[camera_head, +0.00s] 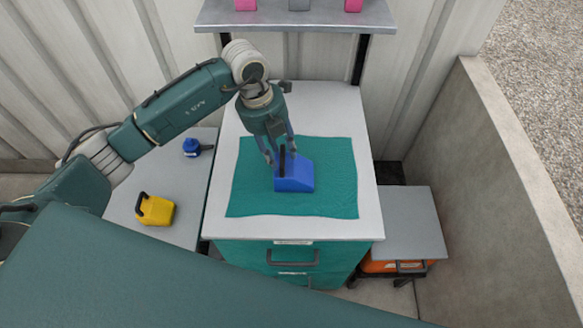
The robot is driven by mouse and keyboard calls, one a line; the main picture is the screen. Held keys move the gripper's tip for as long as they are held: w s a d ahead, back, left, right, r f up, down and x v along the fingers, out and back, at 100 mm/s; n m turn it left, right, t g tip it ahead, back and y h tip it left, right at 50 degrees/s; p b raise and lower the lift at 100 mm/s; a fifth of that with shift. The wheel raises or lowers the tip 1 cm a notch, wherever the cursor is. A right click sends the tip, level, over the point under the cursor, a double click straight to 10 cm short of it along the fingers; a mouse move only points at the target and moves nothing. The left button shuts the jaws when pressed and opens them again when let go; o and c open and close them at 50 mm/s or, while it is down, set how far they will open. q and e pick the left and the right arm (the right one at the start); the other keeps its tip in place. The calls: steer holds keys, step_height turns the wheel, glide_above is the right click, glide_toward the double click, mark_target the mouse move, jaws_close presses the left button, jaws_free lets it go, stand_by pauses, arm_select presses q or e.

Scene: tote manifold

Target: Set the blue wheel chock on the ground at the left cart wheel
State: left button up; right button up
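The blue wheel chock (297,176), a wedge with a black handle (283,160), rests on a teal mat (335,195) on the white top of a teal drawer cabinet. My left gripper (281,158) points down over it, its fingers spread on either side of the handle. The chock still sits on the mat. A yellow chock-like block (157,211) with a black handle lies on the grey surface at left. At right, a low unit with a grey top (410,222) has orange below and dark wheel-like parts. No left cart wheel shows clearly. My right gripper is not in view.
A small blue bottle-like item (192,147) lies on the left grey surface (125,195). A shelf (330,17) with pink items and a grey item hangs at the back. A concrete wall (500,180) bounds the right side. A narrow strip of floor (375,293) shows in front.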

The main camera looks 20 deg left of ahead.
arm_select(q)
steer(key=shift+w+d+f, duration=0.1)
steer(key=shift+d+f, duration=0.05)
steer(key=shift+f, duration=0.7)
steer(key=shift+c, duration=0.5)
jaws_close()
steer(key=shift+r, duration=0.15)
